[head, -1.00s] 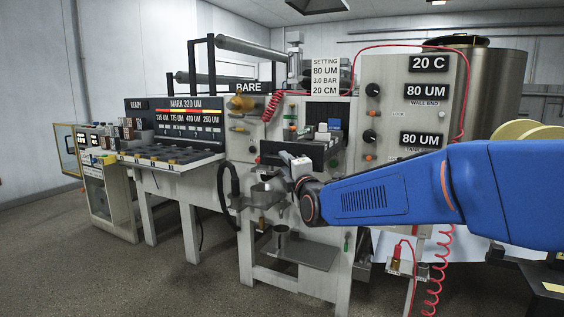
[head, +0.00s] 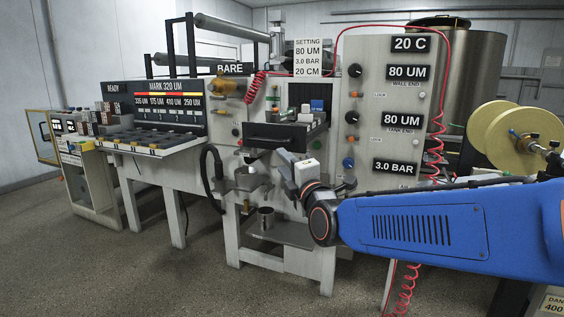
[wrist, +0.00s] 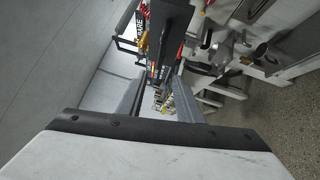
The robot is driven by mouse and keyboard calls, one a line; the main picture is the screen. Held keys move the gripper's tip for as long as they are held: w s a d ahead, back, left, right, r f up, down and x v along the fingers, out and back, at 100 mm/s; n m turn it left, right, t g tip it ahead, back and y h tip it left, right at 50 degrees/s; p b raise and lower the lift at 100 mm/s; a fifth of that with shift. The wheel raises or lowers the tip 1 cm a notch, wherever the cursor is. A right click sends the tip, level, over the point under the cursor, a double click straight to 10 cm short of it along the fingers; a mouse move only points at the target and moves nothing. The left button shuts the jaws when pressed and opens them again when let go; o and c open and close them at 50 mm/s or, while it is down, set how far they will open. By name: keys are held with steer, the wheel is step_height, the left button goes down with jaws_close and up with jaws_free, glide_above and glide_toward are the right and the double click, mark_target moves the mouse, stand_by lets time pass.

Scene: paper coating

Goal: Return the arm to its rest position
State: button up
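My blue arm (head: 420,225) reaches in from the right side of the head view, its wrist in front of the white coating machine. My gripper (head: 284,162) is at the arm's left end, in front of the machine's dark tray and small shelf. In the wrist view the two grey fingers of my gripper (wrist: 158,98) stand apart, with only the distant room showing between them. I see nothing held. The fingertips are small and partly hidden by the wrist in the head view.
The coating machine (head: 350,60) has knobs and displays. A dark tray (head: 285,136) and a metal cup (head: 265,220) are close behind my wrist. A red coiled hose (head: 404,290) hangs below the arm. A yellow roll (head: 515,135) stands at right. Floor at front left is clear.

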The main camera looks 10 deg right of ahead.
steer(key=shift+f, duration=0.1)
steer(key=s+d+f+m+g+h, duration=0.1)
steer(key=s+d+f+m+g, duration=0.3)
steer(key=s+f+m, duration=0.3)
steer(key=s+d+f+m+g+h, duration=0.1)
steer(key=s+d+f+m+g, duration=0.3)
steer(key=s, duration=0.9)
steer(key=s+d+f+m+g+h, duration=0.1)
steer(key=s+d+f+m+g, duration=0.2)
steer(key=s+f+m+g, duration=0.3)
steer(key=s+f+m, duration=0.4)
steer(key=f, duration=0.3)
steer(key=shift+d, duration=0.4)
